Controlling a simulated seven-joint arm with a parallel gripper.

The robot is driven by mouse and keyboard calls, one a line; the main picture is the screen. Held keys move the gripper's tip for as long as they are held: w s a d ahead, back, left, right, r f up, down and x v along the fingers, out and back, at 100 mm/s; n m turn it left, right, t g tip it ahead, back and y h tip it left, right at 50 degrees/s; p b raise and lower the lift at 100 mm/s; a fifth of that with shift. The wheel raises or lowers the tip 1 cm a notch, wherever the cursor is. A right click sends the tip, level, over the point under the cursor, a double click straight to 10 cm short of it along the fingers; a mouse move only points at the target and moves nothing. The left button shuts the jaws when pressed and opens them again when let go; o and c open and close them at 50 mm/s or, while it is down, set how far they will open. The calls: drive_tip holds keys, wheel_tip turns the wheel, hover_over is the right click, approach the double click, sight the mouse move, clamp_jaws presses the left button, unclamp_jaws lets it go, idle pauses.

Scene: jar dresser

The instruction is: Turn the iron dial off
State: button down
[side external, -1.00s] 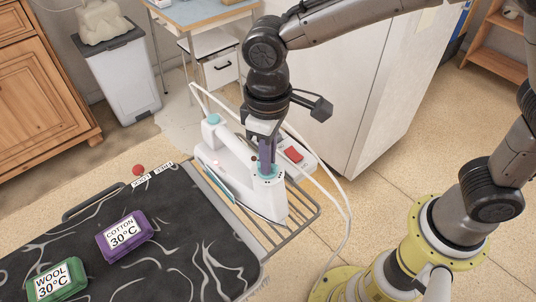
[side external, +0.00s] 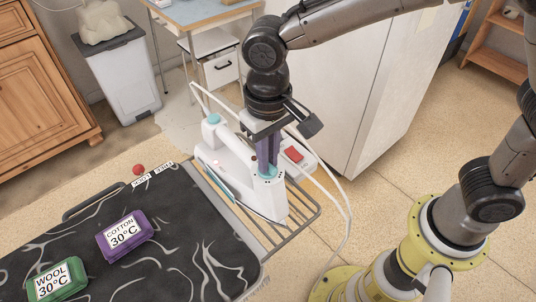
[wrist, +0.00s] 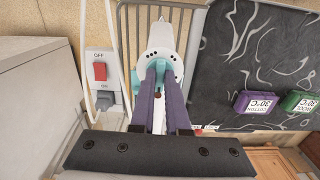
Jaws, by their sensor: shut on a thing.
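The white and teal iron (side external: 240,178) stands on the wire rack at the end of the ironing board. A small reddish light glows on its side. My gripper (side external: 268,170) points down from above, with its purple fingers shut on the teal dial (wrist: 164,62) at the iron's rear top. In the wrist view the two fingers of my gripper (wrist: 165,76) sit on either side of the dial and hide much of it. I cannot read any dial setting.
A wall-type switch box with a red rocker (wrist: 100,72), marked OFF and ON, lies beside the rack. The white cord (side external: 335,190) loops nearby. A purple COTTON block (side external: 125,235) and a green WOOL block (side external: 57,279) rest on the dark board (side external: 190,265).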

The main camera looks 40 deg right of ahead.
drive_tip(key=shift+r, duration=0.1)
drive_tip(key=c, duration=0.9)
unclamp_jaws()
wheel_tip(320, 180, up, 14)
